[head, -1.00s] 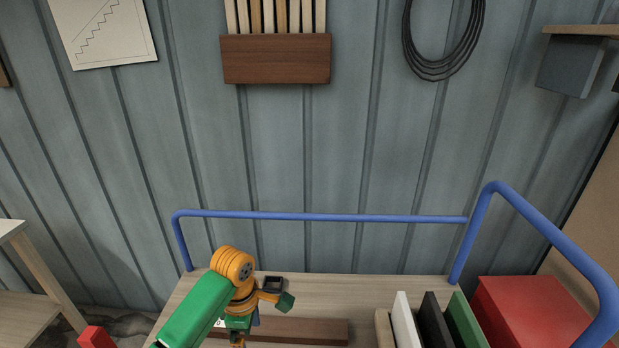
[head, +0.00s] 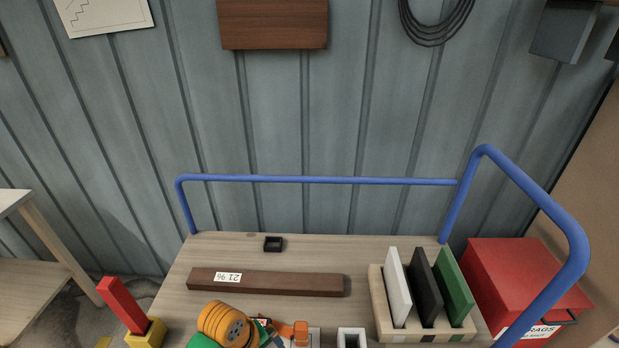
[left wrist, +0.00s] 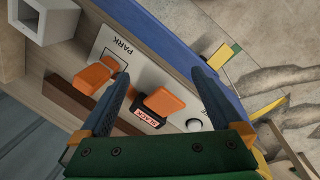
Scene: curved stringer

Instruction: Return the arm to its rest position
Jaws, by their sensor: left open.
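My left arm, green with an orange joint (head: 225,325), is at the bottom edge of the head view, over the near side of the wooden trolley top (head: 210,260). In the left wrist view my left gripper (left wrist: 160,70) has its two dark fingers spread wide apart with nothing held between them. The fingers are hidden or too small to make out in the head view. My right gripper is in neither view.
A dark wood bar (head: 265,283) labelled 21 96 and a small black tray (head: 273,244) lie on the trolley. A rack (head: 383,318) holds white, black and green panels. A blue rail (head: 320,180) edges the trolley. A red box (head: 510,270) stands right.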

